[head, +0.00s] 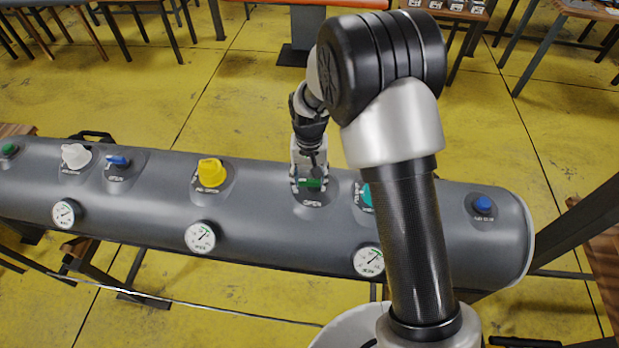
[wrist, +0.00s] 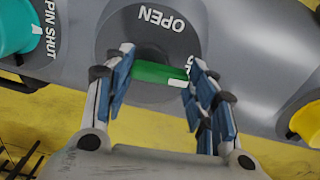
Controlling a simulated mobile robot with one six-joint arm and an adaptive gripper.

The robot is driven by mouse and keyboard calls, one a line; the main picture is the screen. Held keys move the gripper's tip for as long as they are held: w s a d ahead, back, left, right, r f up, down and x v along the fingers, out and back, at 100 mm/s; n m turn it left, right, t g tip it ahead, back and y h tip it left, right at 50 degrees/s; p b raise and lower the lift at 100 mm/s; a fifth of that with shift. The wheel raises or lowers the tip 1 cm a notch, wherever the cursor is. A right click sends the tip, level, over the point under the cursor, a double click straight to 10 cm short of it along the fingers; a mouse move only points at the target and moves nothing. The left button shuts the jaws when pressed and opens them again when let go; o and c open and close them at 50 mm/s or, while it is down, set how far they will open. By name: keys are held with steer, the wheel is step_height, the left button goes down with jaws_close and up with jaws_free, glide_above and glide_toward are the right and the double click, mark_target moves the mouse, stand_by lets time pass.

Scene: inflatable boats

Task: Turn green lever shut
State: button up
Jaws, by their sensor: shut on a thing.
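The green lever (head: 312,183) sits on a round grey valve base marked OPEN, on top of the long grey inflatable tube (head: 270,225). In the wrist view the green lever (wrist: 158,73) lies crosswise between the two fingers, with a white mark near its right end. The fingers partly hide the lever's ends and some lettering.
A teal knob (head: 366,195) sits just right of the lever, partly behind my arm. A yellow knob (head: 211,172) stands to the left, a blue knob (head: 483,204) at the right end. Dial gauges (head: 200,237) line the tube's front. Tables stand at the back.

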mark_target(309, 180)
steer(key=shift+w+m, duration=0.1)
steer(key=shift+m, duration=0.5)
steer(key=o, duration=1)
steer(key=shift+o, duration=0.2)
step_height(309, 180, up, 12)
stand_by(0.4)
